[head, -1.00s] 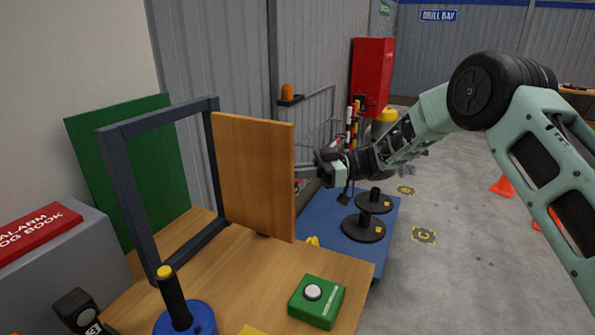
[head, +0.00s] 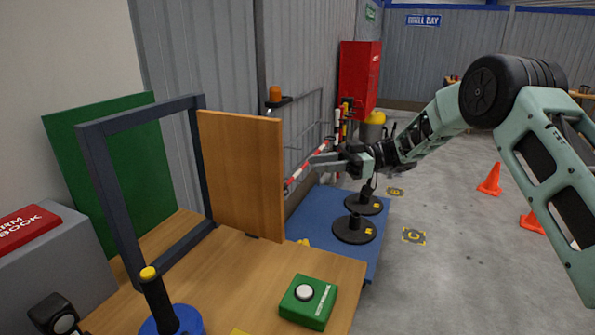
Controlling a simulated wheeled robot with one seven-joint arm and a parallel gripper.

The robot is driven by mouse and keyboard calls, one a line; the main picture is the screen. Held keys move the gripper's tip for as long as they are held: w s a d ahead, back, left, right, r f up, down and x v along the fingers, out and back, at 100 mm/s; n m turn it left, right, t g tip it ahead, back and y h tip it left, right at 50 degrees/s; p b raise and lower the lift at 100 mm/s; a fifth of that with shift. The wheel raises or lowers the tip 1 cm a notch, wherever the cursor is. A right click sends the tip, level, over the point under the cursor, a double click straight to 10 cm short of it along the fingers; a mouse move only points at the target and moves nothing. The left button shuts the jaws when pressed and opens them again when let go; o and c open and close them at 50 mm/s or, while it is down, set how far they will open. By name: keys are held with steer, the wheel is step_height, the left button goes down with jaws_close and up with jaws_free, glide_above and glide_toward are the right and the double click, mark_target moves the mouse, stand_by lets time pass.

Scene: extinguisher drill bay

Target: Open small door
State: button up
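The small door is a wooden panel (head: 240,175) hinged on a dark frame (head: 117,180) that stands on the wooden table. The door stands swung well out from the frame, and the frame's opening is clear, with a green board (head: 120,165) showing behind it. My gripper (head: 318,161) is to the right of the door, apart from its free edge, with a visible gap between them. Its fingers point left toward the door. They are small and seen edge-on, so I cannot tell whether they are open or shut. Nothing shows held in them.
A green box with a white button (head: 307,302) and a blue-based post (head: 160,300) stand on the table (head: 245,270). A blue mat (head: 325,212) with black weighted bases (head: 355,229) lies beyond. Orange cones (head: 490,179) stand on the open floor at right.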

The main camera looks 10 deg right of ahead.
steer(key=d+b, duration=0.1)
steer(key=d, duration=0.6)
steer(key=shift+w+d, duration=0.25)
steer(key=shift+w, duration=0.2)
